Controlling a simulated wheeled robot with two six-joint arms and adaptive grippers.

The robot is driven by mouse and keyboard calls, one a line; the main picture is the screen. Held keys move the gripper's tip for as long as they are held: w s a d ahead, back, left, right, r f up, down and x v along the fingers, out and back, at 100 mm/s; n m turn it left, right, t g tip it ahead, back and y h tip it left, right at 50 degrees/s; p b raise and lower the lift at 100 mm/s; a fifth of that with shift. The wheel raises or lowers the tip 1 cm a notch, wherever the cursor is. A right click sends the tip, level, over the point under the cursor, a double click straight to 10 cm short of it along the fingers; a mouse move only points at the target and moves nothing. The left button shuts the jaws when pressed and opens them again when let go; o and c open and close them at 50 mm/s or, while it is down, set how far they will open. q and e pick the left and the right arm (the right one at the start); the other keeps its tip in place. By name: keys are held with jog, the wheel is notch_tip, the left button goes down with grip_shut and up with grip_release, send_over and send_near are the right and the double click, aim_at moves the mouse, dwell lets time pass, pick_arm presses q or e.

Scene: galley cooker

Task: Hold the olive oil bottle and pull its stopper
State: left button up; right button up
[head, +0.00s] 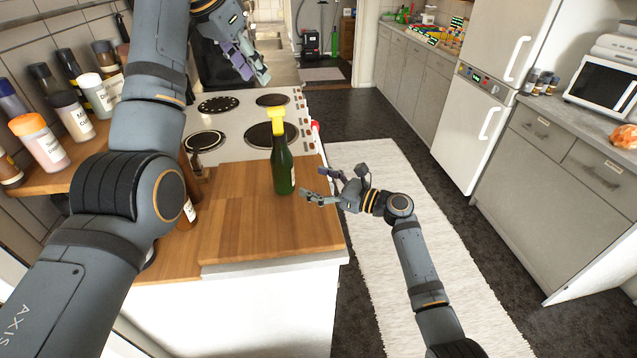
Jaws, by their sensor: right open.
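The olive oil bottle (283,172) is dark green glass and stands upright on the wooden counter (245,232), near its right edge. Its yellow stopper (277,118) sits in the neck, with a wide flat top. My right gripper (312,184) is open and empty just right of the bottle's lower body, with its fingers toward the glass and a small gap visible. My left gripper (257,78) hangs above and to the left of the stopper, apart from it, with its fingers downward. Its fingers look close together, but their gap is unclear from this angle.
A white cooker (238,120) with several dark hotplates lies behind the counter. Spice jars (40,142) stand on a wooden shelf at left. A small dark bottle (187,210) is partly hidden behind my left arm. A pale rug (400,215) covers the floor at right.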

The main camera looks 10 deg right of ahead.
aim_at(292, 174)
jog(key=x, duration=1)
jog(key=shift+s, duration=0.1)
jog(key=c, duration=1.6)
jog(key=shift+c, duration=0.2)
